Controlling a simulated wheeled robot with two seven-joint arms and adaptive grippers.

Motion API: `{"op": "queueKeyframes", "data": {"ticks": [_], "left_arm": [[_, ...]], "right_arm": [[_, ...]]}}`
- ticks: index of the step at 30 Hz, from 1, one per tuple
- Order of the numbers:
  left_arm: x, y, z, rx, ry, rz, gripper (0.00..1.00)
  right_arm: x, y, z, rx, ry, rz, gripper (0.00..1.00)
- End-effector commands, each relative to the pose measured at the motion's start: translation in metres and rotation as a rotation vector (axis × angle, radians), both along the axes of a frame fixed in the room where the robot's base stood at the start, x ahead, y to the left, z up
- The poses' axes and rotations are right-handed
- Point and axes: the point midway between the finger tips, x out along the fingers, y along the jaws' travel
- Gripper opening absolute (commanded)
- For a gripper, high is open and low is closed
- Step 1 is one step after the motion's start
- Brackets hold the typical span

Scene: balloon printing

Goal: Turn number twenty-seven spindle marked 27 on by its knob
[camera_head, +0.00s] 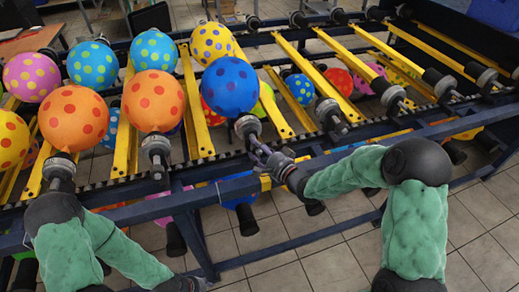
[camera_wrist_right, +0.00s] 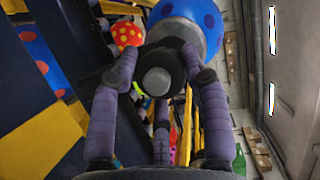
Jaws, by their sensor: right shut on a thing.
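A blue balloon with dark blue spots (camera_head: 230,86) sits on a spindle whose dark knob (camera_head: 247,130) points toward me. My right gripper (camera_head: 264,155) is at this knob, below the balloon. In the right wrist view, the purple fingers of the right gripper (camera_wrist_right: 158,64) reach around the dark round knob with a grey end (camera_wrist_right: 157,81), shut on it. The blue balloon (camera_wrist_right: 190,22) shows just behind it. No number 27 is legible. My left gripper (camera_head: 192,284) is low at the bottom edge, partly cut off, away from the spindles; its fingers are unclear.
Spotted balloons, such as an orange one (camera_head: 153,101) and a yellow one (camera_head: 212,43), sit on other spindles along yellow rails (camera_head: 196,104). Bare spindles (camera_head: 330,114) stand to the right. A dark blue frame bar (camera_head: 340,158) runs across the front. Tiled floor (camera_head: 330,245) lies below.

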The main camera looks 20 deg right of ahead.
Motion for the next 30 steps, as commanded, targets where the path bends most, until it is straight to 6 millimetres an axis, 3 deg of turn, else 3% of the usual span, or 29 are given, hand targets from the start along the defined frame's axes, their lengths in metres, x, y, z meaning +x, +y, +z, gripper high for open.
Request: {"op": "queueKeyframes", "data": {"ticks": [1,15,16,18,30], "left_arm": [[0.0000,0.0000,0.0001,0.000,0.000,0.000,0.42],[-0.0001,0.0000,0.0002,0.000,0.000,0.000,0.42],[-0.0001,0.0000,0.0002,0.000,0.000,0.000,0.42],[-0.0001,0.0000,0.0002,0.000,0.000,0.000,0.42],[0.0000,0.0000,0.0003,0.000,0.000,0.000,0.42]], "right_arm": [[-0.0046,0.0074,-0.0062,0.007,0.014,0.017,0.13],[-0.0044,0.0078,-0.0053,0.019,0.011,0.018,0.13],[-0.0044,0.0078,-0.0053,0.019,0.011,0.018,0.52],[-0.0041,0.0075,-0.0047,0.018,0.010,0.017,0.66],[-0.0055,0.0001,-0.0004,0.017,0.001,0.006,0.66]]}}
